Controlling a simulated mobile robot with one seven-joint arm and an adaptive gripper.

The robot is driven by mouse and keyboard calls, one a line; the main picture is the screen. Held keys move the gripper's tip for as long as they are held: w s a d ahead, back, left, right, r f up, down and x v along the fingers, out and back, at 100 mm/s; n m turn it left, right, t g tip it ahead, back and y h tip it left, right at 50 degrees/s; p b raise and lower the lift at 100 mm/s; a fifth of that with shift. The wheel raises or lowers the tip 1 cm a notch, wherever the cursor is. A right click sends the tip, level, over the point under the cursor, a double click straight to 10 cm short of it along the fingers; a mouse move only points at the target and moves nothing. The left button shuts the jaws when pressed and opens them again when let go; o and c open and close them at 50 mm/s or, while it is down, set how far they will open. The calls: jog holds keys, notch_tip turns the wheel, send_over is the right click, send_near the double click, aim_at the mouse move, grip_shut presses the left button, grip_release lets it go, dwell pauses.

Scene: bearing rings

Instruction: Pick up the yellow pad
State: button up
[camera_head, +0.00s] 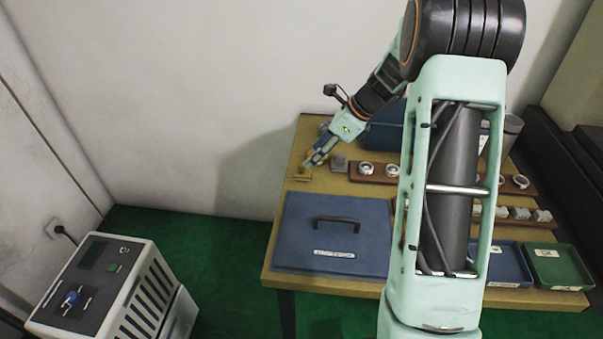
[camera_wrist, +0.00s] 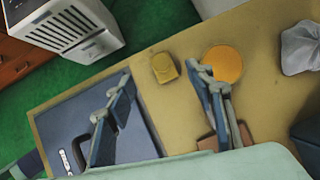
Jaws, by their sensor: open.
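The yellow pad (camera_wrist: 165,67) is a small squarish block with a round raised top. It lies on the table between the case and an orange disc in the wrist view. In the head view it shows as a small yellow shape (camera_head: 303,174) at the table's left edge, just below my gripper (camera_head: 311,163). My gripper (camera_wrist: 160,78) is open, with one finger to each side of the pad in the wrist view. No contact with the pad shows, and I cannot tell the height of the fingertips above it.
The flat orange disc (camera_wrist: 224,64) lies beside the right finger. A grey crumpled thing (camera_wrist: 300,48) is farther right. A blue case (camera_head: 340,231) with a dark handle fills the table's front left. Ring boards (camera_head: 379,180) and trays (camera_head: 555,265) stand to the right.

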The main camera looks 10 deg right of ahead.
aim_at(302, 168)
jog(key=x, duration=0.3)
jog(key=shift+a+f, duration=0.1)
jog(key=shift+f, duration=0.15)
jog(key=b+x, duration=0.1)
jog(key=x, duration=0.3)
jog(key=shift+f+b, duration=0.25)
jog(key=shift+b, duration=0.15)
jog(key=shift+w+f, duration=0.15)
jog(key=shift+f, duration=0.1)
jog(key=shift+c, duration=0.5)
jog(key=c, duration=1.2)
jog(key=shift+c, duration=0.2)
jog(key=shift+r, duration=0.1)
